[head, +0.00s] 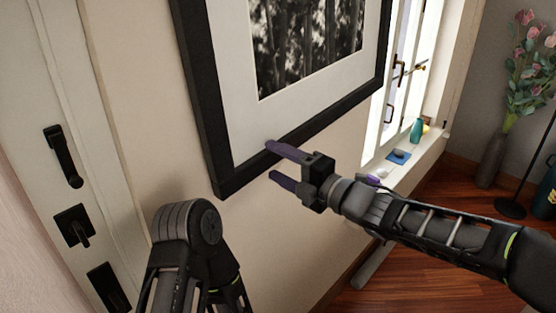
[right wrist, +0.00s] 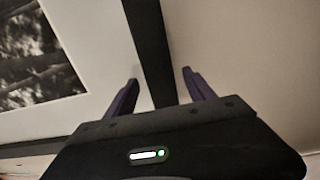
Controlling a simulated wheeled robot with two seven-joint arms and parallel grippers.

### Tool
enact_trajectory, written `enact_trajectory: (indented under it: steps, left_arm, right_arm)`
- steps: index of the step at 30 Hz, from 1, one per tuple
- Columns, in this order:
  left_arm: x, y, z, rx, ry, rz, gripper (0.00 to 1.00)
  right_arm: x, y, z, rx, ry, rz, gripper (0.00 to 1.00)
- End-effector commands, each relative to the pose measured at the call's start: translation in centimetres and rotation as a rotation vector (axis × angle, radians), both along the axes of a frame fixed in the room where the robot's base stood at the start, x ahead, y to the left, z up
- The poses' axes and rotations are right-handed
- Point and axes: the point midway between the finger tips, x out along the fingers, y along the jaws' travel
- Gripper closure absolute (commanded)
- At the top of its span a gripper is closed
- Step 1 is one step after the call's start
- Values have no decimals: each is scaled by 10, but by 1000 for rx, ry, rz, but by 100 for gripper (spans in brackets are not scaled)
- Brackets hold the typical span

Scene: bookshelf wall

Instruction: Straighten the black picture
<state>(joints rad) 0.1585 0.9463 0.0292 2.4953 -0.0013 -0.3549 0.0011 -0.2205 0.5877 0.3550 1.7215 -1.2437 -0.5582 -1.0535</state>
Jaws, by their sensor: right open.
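The black picture (head: 204,100) hangs on the cream wall, with a white mat and a dark photo of tree trunks. Its top is cut off in the head view. Its bottom edge slopes up to the right there; how much of this is real tilt, I cannot tell. My right gripper (head: 272,161) is open at the bottom edge, near the lower left corner. In the right wrist view, the black frame bar (right wrist: 150,45) runs between the two spread fingers of the gripper (right wrist: 160,83). Contact is not clear. My left gripper is out of view; only my left arm shows.
A door with a black handle (head: 63,156) is at the left. An open window (head: 403,75) is at the right, its sill holding a teal vase (head: 416,131) and small items. A flower vase (head: 492,160) stands on the wooden floor beyond.

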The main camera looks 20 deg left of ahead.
Motion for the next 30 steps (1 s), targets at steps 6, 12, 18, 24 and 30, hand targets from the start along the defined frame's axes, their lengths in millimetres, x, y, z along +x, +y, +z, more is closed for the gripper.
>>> enact_trajectory:
  steps: [6, 12, 18, 24, 30]
  left_arm:
    - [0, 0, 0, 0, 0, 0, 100]
    - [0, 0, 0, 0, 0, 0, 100]
    - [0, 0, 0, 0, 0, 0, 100]
    - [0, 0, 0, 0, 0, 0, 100]
    - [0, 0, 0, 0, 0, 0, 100]
  right_arm:
    - [1, 3, -1, 0, 1, 1, 37]
    - [1, 2, 0, 0, 0, 1, 47]
    - [1, 2, 0, 0, 0, 1, 63]
    - [1, 2, -1, 0, 0, 1, 80]
    - [1, 2, -1, -1, 0, 1, 96]
